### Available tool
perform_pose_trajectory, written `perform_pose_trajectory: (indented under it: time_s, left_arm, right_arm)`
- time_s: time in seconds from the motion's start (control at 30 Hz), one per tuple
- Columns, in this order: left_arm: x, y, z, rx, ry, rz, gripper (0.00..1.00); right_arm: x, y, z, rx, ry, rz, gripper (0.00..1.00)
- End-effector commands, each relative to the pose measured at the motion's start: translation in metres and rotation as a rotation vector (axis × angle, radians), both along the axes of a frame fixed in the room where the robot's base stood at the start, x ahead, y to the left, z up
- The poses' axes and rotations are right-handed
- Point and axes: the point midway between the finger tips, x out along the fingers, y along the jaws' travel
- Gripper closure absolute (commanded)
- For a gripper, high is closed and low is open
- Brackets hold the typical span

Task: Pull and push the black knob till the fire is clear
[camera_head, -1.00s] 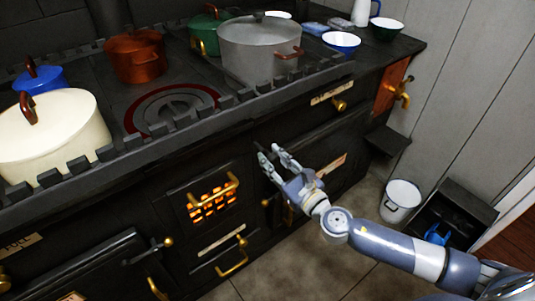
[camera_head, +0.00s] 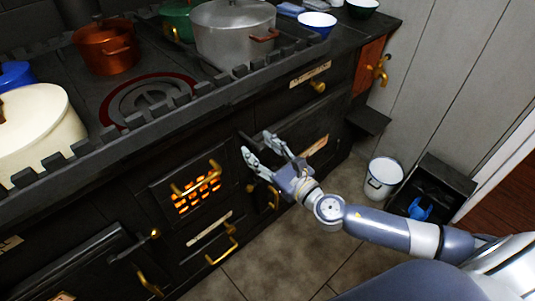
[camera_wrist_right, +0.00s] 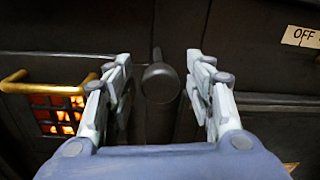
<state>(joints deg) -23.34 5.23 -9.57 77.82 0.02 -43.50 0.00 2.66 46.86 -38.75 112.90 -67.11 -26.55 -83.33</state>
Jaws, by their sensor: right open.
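The black knob (camera_wrist_right: 160,83) shows in the right wrist view as a dark round end on a short stem. It stands out from the black stove front, between the two fingertips of my right gripper (camera_wrist_right: 160,70). The fingers are open, with a gap on both sides of the knob. In the head view my right gripper (camera_head: 267,148) is at the stove front, right of the fire grate. The fire (camera_head: 196,192) glows orange behind the grate bars; it also shows in the wrist view (camera_wrist_right: 58,115). My left gripper is out of view.
A brass handle (camera_wrist_right: 45,86) crosses the grate at left. A label reading "OFF" (camera_wrist_right: 300,37) is at right. Pots, including a grey one (camera_head: 232,35), stand on the stove top (camera_head: 160,65).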

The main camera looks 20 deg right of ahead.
Motion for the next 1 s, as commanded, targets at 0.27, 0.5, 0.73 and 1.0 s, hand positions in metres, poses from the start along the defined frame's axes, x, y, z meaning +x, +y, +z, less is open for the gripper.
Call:
perform_pose_trajectory:
  time_s: [0.27,0.5,0.73,1.0]
  left_arm:
    - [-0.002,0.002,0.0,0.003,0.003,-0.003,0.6]
    - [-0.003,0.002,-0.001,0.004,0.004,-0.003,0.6]
    - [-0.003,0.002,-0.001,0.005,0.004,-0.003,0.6]
    - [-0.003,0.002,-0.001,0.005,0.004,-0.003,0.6]
  right_arm:
    - [-0.03,-0.01,-0.002,-0.002,0.005,0.0,0.51]
    - [-0.07,-0.022,-0.002,-0.004,0.005,0.001,0.51]
    - [-0.1,-0.032,-0.002,-0.003,0.004,0.0,0.51]
    - [-0.113,-0.036,0.0,0.0,0.001,0.0,0.51]
